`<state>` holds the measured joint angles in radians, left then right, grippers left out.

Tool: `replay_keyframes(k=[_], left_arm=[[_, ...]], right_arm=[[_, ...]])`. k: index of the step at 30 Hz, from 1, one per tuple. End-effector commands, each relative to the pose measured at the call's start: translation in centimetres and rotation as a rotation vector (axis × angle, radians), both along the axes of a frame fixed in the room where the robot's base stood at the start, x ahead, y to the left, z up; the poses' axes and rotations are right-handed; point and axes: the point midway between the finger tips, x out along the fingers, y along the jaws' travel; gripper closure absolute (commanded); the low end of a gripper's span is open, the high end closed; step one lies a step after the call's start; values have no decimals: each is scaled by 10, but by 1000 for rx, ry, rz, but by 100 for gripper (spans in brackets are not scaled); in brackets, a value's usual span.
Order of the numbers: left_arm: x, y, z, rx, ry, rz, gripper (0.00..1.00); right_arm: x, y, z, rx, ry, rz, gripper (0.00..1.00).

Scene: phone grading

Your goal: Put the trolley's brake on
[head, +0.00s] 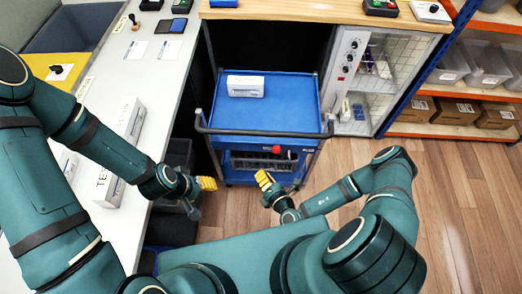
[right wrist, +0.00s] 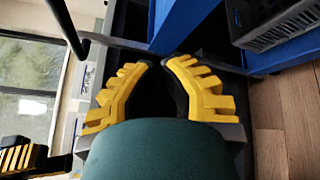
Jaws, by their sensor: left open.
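The blue trolley (head: 303,98) stands ahead of me between the white worktable and the cabinet. Its dark push handle (head: 265,133) runs across the near side. A red knob (head: 276,149) shows below the handle; I cannot tell whether it is the brake or how it is set. My left gripper (head: 204,187) is open and empty, near the trolley's near left side. My right gripper (head: 265,184) is in front of the trolley, apart from it. In the right wrist view its yellow fingers (right wrist: 156,75) have an empty gap between them.
A white box (head: 246,87) lies on the trolley's top. The worktable (head: 160,75) with boxes stands along the left, with dark bins below. Wooden floor (head: 455,190) is clear at right.

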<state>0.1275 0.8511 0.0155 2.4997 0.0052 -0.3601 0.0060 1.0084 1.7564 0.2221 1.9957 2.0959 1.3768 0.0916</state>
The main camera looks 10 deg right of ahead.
Motion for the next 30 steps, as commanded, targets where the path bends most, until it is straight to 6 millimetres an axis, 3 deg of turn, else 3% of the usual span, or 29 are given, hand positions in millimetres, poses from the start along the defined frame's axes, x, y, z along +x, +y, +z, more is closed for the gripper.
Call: replay_keyframes(k=[6, 20, 30], left_arm=[[0, 0, 3, 0, 0, 0, 48], [0, 0, 2, 0, 0, 0, 48], [-3, -1, -8, -2, 7, -5, 48]], right_arm=[[-2, -21, -15, 9, 53, -151, 100], [2, -22, -17, 8, 54, -159, 100], [55, -14, -29, 6, 52, -157, 100]])
